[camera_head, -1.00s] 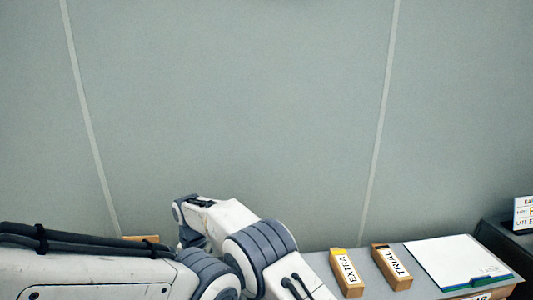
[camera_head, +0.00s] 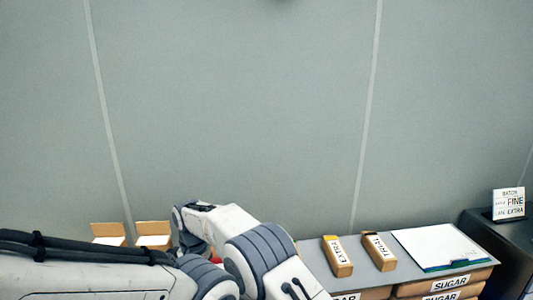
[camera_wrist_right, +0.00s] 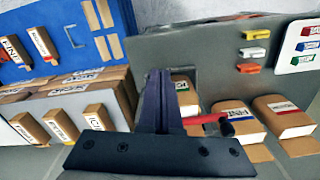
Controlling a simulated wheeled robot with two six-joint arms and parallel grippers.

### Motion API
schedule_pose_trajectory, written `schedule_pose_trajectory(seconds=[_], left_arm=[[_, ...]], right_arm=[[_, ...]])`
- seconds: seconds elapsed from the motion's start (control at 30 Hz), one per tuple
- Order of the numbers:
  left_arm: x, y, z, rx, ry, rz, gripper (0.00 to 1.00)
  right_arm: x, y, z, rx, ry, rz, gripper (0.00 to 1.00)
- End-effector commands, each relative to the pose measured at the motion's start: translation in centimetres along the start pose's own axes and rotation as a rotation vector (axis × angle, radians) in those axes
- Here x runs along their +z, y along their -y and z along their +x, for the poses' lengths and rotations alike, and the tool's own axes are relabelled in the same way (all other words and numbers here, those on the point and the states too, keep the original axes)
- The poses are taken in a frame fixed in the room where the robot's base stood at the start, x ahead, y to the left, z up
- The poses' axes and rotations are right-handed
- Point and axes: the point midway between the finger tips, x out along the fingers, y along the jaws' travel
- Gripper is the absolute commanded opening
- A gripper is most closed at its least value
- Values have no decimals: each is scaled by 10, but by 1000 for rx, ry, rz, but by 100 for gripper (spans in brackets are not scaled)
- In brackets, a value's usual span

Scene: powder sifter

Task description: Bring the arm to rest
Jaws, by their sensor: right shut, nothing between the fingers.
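My right gripper (camera_wrist_right: 158,97) shows in the right wrist view with its dark fingers together and nothing held between them. A red rod with a black end (camera_wrist_right: 213,121) appears behind and to the right of the fingers. In the head view, white and grey links of my arms fill the lower left and middle. No fingertips can be made out there, and my left gripper is not seen.
In the head view, a grey bench (camera_head: 313,252) carries an EXTRA box (camera_head: 337,256), another labelled box (camera_head: 379,252) and a clipboard (camera_head: 440,247). A sign (camera_head: 508,203) stands at far right. Open cartons (camera_head: 153,234) sit behind my arm. Large labelled packs (camera_wrist_right: 284,117) stand right of my gripper.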

Motion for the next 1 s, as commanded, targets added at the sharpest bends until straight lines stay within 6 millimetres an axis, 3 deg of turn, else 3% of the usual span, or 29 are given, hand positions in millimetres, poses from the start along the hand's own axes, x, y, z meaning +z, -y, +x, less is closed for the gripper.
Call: schedule_pose_trajectory(seconds=[0.37, 0.57, 0.77, 0.87, 1.0], left_arm=[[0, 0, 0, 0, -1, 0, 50], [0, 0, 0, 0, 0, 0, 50], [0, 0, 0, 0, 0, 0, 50], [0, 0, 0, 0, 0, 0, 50], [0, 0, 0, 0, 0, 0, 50]], right_arm=[[-20, -42, -21, -18, -21, -11, 0], [-30, -87, -37, -31, -41, -23, 0], [-30, -163, -59, -46, -79, -40, 0], [-18, -214, -70, -51, -107, -56, 0], [13, -280, -79, -50, -148, -78, 0]])
